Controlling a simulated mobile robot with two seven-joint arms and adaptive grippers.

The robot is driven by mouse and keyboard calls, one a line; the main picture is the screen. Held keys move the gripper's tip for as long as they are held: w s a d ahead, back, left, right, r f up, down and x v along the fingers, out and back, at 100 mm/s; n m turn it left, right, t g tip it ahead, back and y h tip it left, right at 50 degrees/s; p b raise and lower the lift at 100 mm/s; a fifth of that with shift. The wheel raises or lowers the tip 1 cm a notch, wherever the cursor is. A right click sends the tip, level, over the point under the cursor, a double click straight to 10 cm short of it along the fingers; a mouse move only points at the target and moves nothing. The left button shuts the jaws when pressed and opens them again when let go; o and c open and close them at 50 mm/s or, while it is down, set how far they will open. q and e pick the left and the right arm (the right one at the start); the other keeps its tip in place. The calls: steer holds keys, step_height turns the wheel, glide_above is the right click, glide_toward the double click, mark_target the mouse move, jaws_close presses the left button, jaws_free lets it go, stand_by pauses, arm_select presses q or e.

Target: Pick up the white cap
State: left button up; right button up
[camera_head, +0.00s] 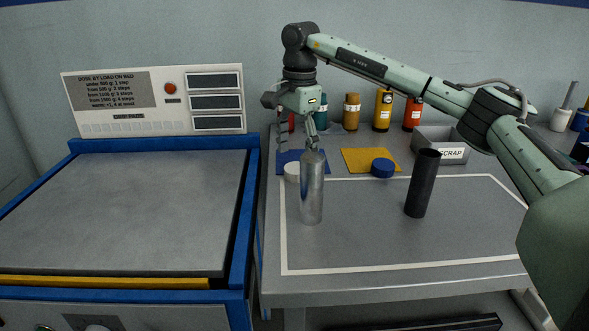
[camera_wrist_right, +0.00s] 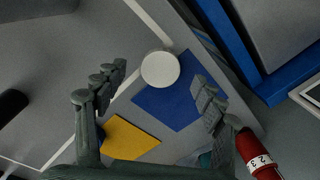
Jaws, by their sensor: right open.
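The white cap (camera_head: 291,173) is a short round disc at the front edge of the blue mat, partly hidden behind the silver cylinder (camera_head: 312,195) in the head view. In the right wrist view the white cap (camera_wrist_right: 160,69) shows whole, overlapping the corner of the blue mat (camera_wrist_right: 172,106). My right gripper (camera_head: 298,138) hangs above the mat, pointing down, open and empty. In the wrist view its fingers (camera_wrist_right: 159,84) are spread wide on both sides of the cap, apart from it. My left gripper is not in view.
The silver cylinder stands upright close in front of the gripper. A black cylinder (camera_head: 422,184), a blue cap (camera_head: 382,168) by the yellow mat (camera_head: 362,156), and a scrap bin (camera_head: 430,138) are to the right. Several bottles line the back. The front of the table is clear.

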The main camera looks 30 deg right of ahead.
mark_target(296, 168)
steer(key=shift+w+d+f, duration=0.1)
steer(key=shift+f, duration=0.9)
steer(key=shift+w+d+f, duration=0.1)
steer(key=shift+f, duration=0.85)
steer(key=c, duration=0.9)
